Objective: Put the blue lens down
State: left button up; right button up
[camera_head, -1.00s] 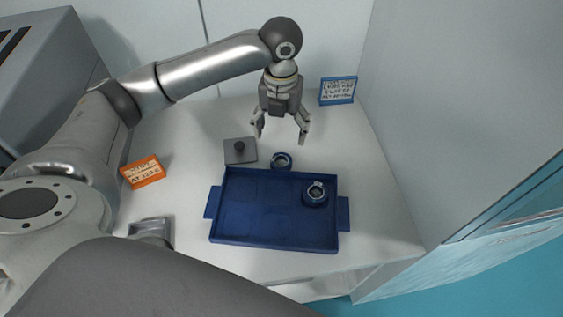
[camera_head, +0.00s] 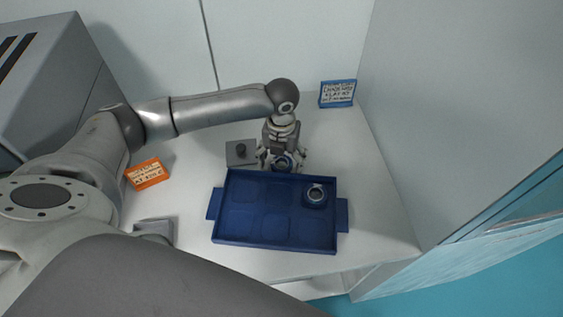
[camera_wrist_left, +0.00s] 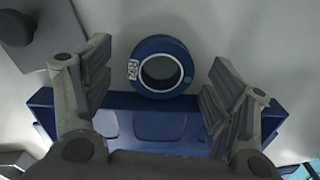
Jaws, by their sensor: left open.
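A blue lens (camera_head: 282,163) stands on the white table just behind the back wall of the blue tray. In the left wrist view this blue lens (camera_wrist_left: 163,66) is a ring with a white label and a teal dot. My left gripper (camera_head: 282,163) is over it, with open fingers on either side. In the left wrist view both fingers of the gripper (camera_wrist_left: 155,85) are apart from the ring. A second blue ring-shaped lens (camera_head: 316,194) sits in the back right compartment of the blue tray (camera_head: 229,238). My right gripper is not in view.
A grey plate with a dark knob (camera_head: 241,152) lies left of my left gripper. An orange sign (camera_head: 147,173) stands at the left and a blue-framed sign (camera_head: 338,93) at the back right. A wall panel (camera_head: 470,110) closes the right side.

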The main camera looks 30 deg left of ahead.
pick_arm(q)
jog(key=c, duration=1.2)
jog(key=shift+c, duration=0.2)
jog(key=shift+r, duration=0.1)
jog(key=shift+r+b, duration=0.4)
jog(key=shift+r, duration=0.25)
jog(key=s+d+r, duration=0.1)
jog(key=s+r, duration=0.2)
jog(key=s, duration=0.1)
jog(key=s+d+r+b, duration=0.1)
jog(key=s+r, duration=0.3)
jog(key=s, duration=0.1)
jog(key=s+d+r+b, duration=0.1)
jog(key=s+r, duration=0.3)
jog(key=shift+s+d+r, duration=0.25)
jog(key=shift+d, duration=0.15)
